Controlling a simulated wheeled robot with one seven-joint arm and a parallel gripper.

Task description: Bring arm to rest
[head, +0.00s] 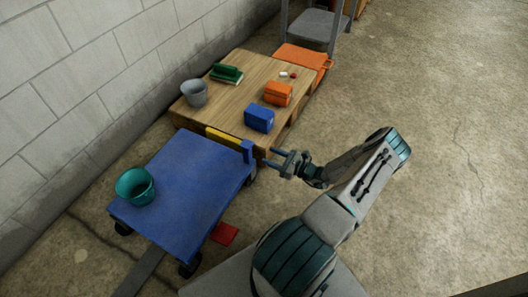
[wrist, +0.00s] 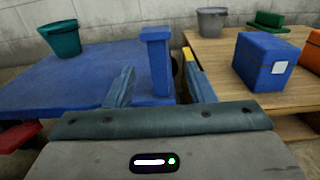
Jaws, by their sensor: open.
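My arm reaches forward from the bottom of the head view, bent at the elbow. My gripper (head: 280,160) is open and empty, held near the right corner of the blue cart and the near edge of the wooden table. In the wrist view the two fingers of my gripper (wrist: 160,88) stand apart. The blue post (wrist: 157,62) of the cart shows beyond and between them; I cannot tell how close it is.
The blue cart (head: 185,185) bears a teal bucket (head: 135,187). The wooden table (head: 225,112) holds a grey bucket (head: 194,94), a blue box (head: 259,118), an orange box (head: 278,94) and a green item (head: 226,72). A red piece (head: 224,234) lies on the floor. Floor at right is clear.

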